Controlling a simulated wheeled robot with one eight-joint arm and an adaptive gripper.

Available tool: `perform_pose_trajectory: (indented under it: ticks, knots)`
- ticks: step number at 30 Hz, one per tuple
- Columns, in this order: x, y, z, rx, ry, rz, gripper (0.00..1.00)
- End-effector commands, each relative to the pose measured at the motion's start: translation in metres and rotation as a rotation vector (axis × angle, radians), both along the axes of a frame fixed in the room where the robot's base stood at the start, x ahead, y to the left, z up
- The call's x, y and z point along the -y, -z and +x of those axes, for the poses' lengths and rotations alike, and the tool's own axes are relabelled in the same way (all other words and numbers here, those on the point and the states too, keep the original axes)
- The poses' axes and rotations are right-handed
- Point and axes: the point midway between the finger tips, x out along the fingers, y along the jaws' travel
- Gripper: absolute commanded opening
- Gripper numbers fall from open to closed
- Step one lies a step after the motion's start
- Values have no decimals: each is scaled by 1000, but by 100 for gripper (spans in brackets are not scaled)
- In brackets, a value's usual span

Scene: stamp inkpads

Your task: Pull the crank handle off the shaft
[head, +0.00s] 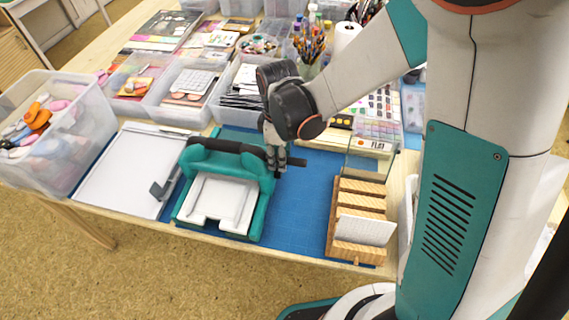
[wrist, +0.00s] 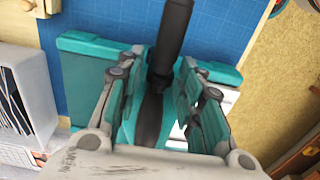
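The teal press (head: 255,207) stands on the blue mat, with a white bed inside its frame. The black crank handle (head: 298,162) sticks out to the right at its back right corner. In the wrist view the handle's grip (wrist: 172,38) points up the picture, and its narrower arm runs down between my fingers. My gripper (head: 275,168) is at the press's right side, pointing down. In the wrist view my gripper (wrist: 156,90) has its fingers apart on both sides of the crank arm, with gaps visible. The shaft is hidden.
A wooden rack (head: 343,205) with a white card stands to the right on the blue mat (head: 300,215). A white tray (head: 125,170) lies left of the press. Clear bins (head: 180,90) and art supplies fill the back. The mat between press and rack is free.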

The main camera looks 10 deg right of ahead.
Motion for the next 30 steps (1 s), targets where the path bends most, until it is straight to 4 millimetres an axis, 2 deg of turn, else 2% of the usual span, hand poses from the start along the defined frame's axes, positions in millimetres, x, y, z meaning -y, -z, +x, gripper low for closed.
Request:
perform_pose_trajectory:
  ticks: [1, 3, 30]
  knots:
    - [0, 0, 0, 0, 0, 0, 15]
    - [0, 0, 0, 0, 0, 0, 0]
    - [14, 0, -5, 0, 1, -1, 0]
